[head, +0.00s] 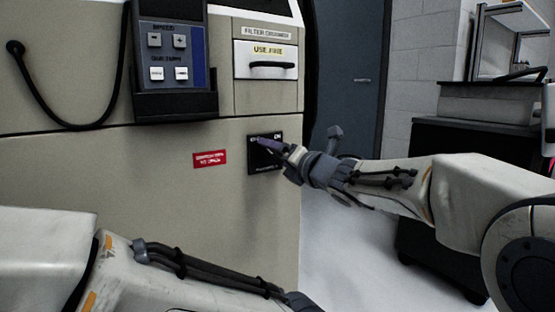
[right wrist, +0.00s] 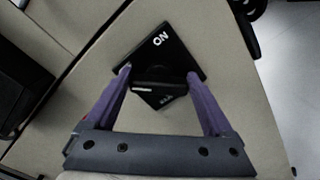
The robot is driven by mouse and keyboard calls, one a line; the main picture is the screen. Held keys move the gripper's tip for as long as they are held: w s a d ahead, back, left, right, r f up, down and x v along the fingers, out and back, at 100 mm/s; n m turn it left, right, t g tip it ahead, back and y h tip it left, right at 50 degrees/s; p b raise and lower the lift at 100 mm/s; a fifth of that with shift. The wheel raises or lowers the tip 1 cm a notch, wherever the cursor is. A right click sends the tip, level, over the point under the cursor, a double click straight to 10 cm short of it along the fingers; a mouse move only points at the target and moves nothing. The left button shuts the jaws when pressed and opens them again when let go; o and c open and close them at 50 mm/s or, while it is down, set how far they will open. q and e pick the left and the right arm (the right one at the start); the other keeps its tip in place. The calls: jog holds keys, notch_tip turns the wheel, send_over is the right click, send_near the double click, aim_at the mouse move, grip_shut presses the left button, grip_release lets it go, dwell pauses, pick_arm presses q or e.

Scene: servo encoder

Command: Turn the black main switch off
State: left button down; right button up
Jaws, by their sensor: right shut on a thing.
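The black switch plate (head: 260,163) is on the beige machine's front, at the centre of the head view. It also shows in the right wrist view (right wrist: 172,48), tilted, with a white "ON" mark. The black main switch (right wrist: 158,87) is a raised knob on this plate. My right gripper (head: 266,144) reaches the plate from the right. In the right wrist view its two purple fingers (right wrist: 158,74) stand on either side of the knob, shut on it. In the head view the fingers hide the knob. My left arm crosses the lower left; its fingers are out of view.
A red label (head: 210,159) is left of the switch plate. A control box (head: 170,60) with buttons and a hanging black cable (head: 62,125) is above left. A drawer with a black handle (head: 272,64) is above. A black cabinet (head: 460,150) stands at right.

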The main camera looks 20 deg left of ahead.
jog(key=shift+f, duration=0.1)
dwell(0.3)
jog(key=o, duration=1.1)
jog(key=shift+p+v, duration=0.65)
jog(key=shift+v, duration=4.6)
